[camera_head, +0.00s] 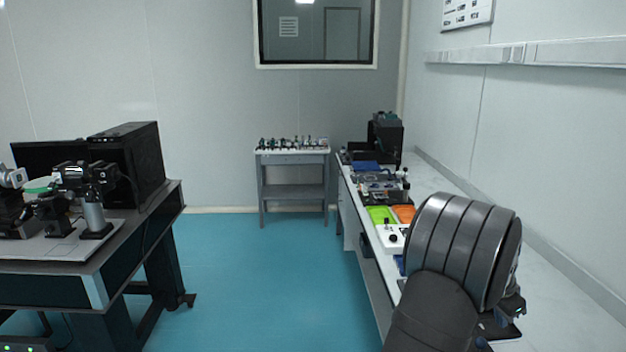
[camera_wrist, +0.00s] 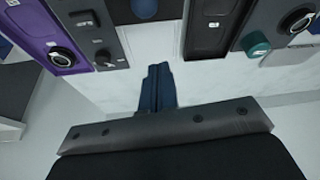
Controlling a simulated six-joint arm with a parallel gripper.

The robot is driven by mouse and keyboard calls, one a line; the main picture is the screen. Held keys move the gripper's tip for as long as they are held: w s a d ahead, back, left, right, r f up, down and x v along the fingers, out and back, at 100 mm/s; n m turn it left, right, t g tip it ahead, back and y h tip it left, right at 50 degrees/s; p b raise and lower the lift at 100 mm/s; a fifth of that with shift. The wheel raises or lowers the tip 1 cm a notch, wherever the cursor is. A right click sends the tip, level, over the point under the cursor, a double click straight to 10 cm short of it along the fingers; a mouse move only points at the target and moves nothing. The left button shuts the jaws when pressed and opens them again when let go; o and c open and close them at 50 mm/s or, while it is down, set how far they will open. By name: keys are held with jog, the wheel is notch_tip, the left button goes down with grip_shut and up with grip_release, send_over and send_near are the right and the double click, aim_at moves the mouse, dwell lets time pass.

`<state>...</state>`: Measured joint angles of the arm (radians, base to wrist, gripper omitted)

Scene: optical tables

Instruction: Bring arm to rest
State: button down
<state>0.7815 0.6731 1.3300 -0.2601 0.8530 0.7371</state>
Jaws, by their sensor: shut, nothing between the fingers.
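My gripper (camera_wrist: 157,88) shows in the wrist view, its two dark blue fingers together with nothing between them. It points over a white surface, apart from the devices on both sides. In the head view my arm's large grey ribbed link and dark lower link cover the near part of the right-hand bench (camera_head: 550,275). My gripper cannot be made out clearly there, behind the arm.
The right bench holds a green tray (camera_head: 381,215), an orange tray (camera_head: 404,213) and several instruments. The wrist view shows a purple device (camera_wrist: 50,40). An optical table (camera_head: 130,240) stands left; a small cart (camera_head: 291,160) stands behind. Blue floor between is clear.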

jog(key=v, duration=0.5)
send_over(484, 351)
notch_tip(484, 351, down, 9)
jog(key=shift+a+f, duration=0.1)
jog(key=shift+f, duration=0.15)
jog(key=d, duration=1.5)
jog(key=a+r+m+y, duration=0.1)
jog(key=a+r, duration=0.3)
jog(key=r, duration=0.8)
jog(key=shift+r+g+y, duration=0.15)
jog(key=shift+g+y, duration=0.15)
jog(key=shift+y, duration=0.5)
